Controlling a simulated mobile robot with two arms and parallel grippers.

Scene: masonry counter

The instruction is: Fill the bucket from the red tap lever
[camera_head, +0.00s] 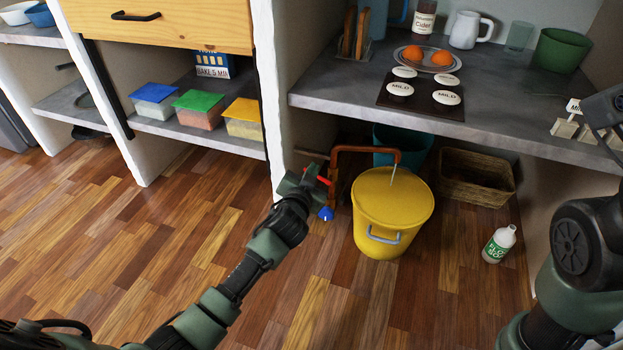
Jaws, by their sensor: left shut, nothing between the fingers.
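A yellow bucket (378,242) with a grey handle stands upright on the wooden floor under the counter. A copper pipe (375,149) arches over the bucket's top. A short, thin pale line shows below the pipe's end; I cannot tell whether it is water. The red tap lever (317,174) is at the left of the pipe, and a blue lever (326,213) is lower down. My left gripper (305,180) is shut and empty, right beside the red lever; I cannot tell whether they touch. My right gripper (606,106) is partly cut off at the right edge, its fingers unclear.
A teal bucket (418,143) and a wicker basket (488,187) are behind and to the right. A white bottle (498,245) stands on the floor at right. The counter (335,90) overhangs the bucket. The floor at front left is clear.

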